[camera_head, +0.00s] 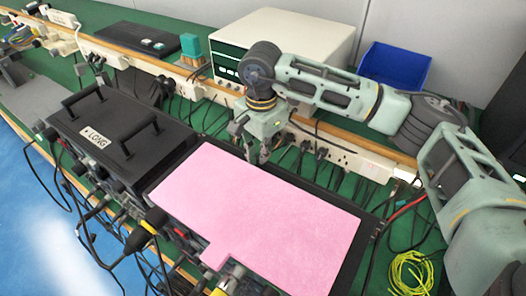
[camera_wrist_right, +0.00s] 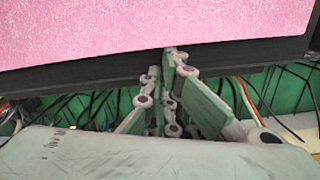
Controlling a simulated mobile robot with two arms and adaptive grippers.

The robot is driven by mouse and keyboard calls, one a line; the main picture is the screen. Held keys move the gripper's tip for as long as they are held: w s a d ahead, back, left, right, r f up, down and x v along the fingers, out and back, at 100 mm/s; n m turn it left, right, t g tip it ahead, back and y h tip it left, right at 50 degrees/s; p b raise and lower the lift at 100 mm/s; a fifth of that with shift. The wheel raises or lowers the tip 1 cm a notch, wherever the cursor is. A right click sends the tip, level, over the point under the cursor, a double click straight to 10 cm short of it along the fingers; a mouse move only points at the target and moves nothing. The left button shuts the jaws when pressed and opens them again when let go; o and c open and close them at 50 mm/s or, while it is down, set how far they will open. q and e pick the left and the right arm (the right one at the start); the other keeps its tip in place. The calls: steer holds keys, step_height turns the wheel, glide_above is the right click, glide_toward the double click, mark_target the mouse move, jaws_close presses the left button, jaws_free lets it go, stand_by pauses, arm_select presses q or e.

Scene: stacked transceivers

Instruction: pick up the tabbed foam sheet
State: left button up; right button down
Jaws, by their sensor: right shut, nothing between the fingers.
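The pink tabbed foam sheet (camera_head: 265,215) lies flat on top of a black transceiver, its tab (camera_head: 215,256) at the near edge. In the right wrist view the sheet (camera_wrist_right: 150,25) fills the top of the picture. My right gripper (camera_head: 264,160) is behind the far edge of the sheet, pointing down. In the right wrist view its fingers (camera_wrist_right: 170,60) are together and empty, close to the dark rim of the transceiver below the sheet. I cannot tell whether the fingertips touch that rim. My left gripper is not in view.
A black transceiver (camera_head: 165,150) marked LONG, with two handles, stands to the left. Cables hang in front and behind. A power strip (camera_head: 340,158) runs along a wooden ledge behind. A beige instrument (camera_head: 305,35) and a blue bin (camera_head: 396,66) stand farther back.

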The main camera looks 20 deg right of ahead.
mark_target(247, 167)
steer(key=a+b, duration=0.1)
steer(key=s+a+b, duration=0.1)
steer(key=s+a, duration=0.1)
steer(key=shift+a+f+b, duration=0.25)
steer(key=shift+a+b, duration=0.15)
steer(key=shift+s+a+r, duration=0.15)
steer(key=shift+a, duration=0.25)
steer(key=shift+d, duration=0.1)
steer(key=shift+r, duration=0.15)
